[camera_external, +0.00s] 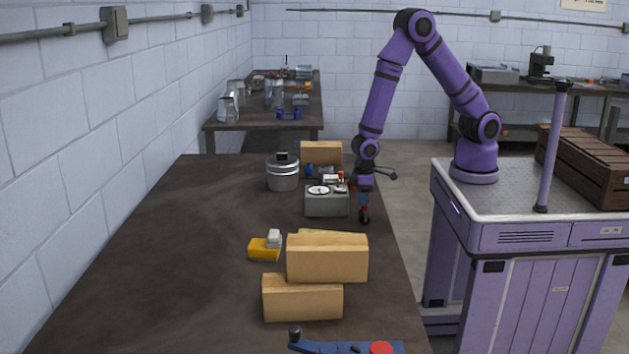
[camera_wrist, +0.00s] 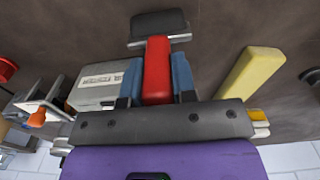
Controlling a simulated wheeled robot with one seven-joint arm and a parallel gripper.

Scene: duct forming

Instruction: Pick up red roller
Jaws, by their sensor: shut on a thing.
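The red roller (camera_wrist: 157,62) has a red handle and a dark roller head. In the wrist view, its handle sits between the two blue fingers of my gripper (camera_wrist: 157,80), which is shut on it. The dark head (camera_wrist: 160,24) extends beyond the fingertips. In the external view, my gripper (camera_external: 365,190) points down by the right edge of the workbench, with the small red and black roller (camera_external: 364,212) below it. I cannot tell whether the roller touches the bench.
A grey box with a dial (camera_external: 326,204) stands just left of my gripper. A lidded metal pot (camera_external: 282,174) is farther left. Wooden blocks (camera_external: 327,258) stand nearer the camera. A yellow bar (camera_wrist: 250,78) lies right of the roller. The bench's left side (camera_external: 150,260) is clear.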

